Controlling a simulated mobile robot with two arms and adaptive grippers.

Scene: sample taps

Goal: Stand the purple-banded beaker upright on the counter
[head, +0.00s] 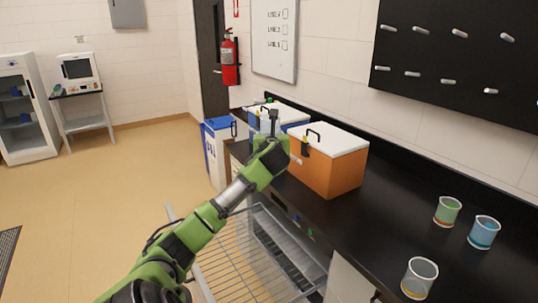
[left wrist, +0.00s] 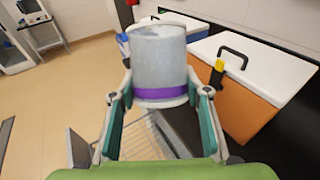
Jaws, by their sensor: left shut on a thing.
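The purple-banded beaker (left wrist: 158,58) is clear grey with a purple band near my fingers. My left gripper (left wrist: 160,92) is shut on it, one finger on each side at the band. In the head view my left gripper (head: 270,148) is in the air at the counter's left edge, in front of the orange cooler. The beaker is small and mostly hidden there, and its exact tilt is hard to tell. The black counter (head: 375,235) runs along the wall on the right. My right gripper is not in view.
An orange cooler (head: 322,175) with a white lid stands on the counter, with a blue cooler behind it. A wire rack (head: 235,262) juts out below. Counter between is clear.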

